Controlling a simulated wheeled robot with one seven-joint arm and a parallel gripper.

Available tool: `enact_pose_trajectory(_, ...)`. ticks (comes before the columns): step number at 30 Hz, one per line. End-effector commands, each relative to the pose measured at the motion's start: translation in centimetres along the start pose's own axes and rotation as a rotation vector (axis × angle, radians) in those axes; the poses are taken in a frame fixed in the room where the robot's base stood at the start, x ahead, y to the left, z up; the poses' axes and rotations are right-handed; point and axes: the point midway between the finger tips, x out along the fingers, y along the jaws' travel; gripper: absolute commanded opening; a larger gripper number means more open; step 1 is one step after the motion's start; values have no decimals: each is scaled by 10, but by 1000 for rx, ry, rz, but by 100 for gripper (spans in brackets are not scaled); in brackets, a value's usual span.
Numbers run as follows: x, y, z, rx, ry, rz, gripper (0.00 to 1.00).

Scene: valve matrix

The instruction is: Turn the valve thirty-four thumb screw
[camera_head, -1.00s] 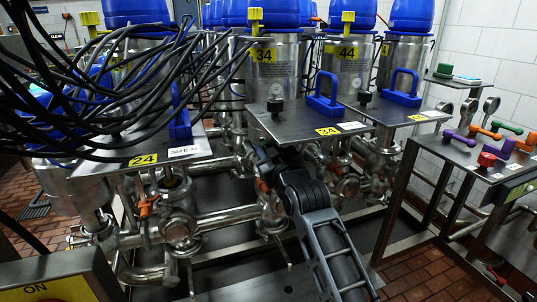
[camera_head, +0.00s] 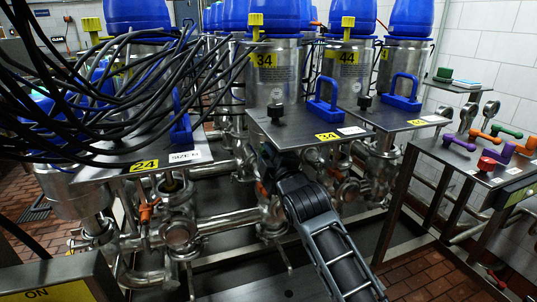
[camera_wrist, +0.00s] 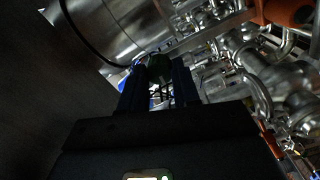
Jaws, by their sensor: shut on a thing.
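The plate of valve thirty-four (camera_head: 300,123) carries a yellow "34" label (camera_head: 328,137), a black knob (camera_head: 275,111) and a blue handle (camera_head: 323,103) in the head view. My arm reaches under this plate, and my gripper is hidden there behind my own arm links. In the wrist view my gripper (camera_wrist: 159,85) points up between the pipework. Its two dark fingers are shut on a dark, greenish thumb screw (camera_wrist: 159,68). The picture is dim, so the screw's shape and turn angle cannot be told.
Metal pipes (camera_head: 225,218) and clamps crowd the space under the plates. Black cables (camera_head: 120,75) hang over the plate labelled 24 (camera_head: 143,165). Plate 44 (camera_head: 400,117) is to the right. A side table (camera_head: 480,170) with coloured handles stands at far right.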

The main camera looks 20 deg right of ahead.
Motion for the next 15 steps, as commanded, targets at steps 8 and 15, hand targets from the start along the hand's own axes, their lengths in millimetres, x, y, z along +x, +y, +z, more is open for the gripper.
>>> enact_pose_trajectory(8,0,0,-1,-129,1,-1,1)
enact_pose_trajectory(15,0,-1,-1,-171,1,-1,1)
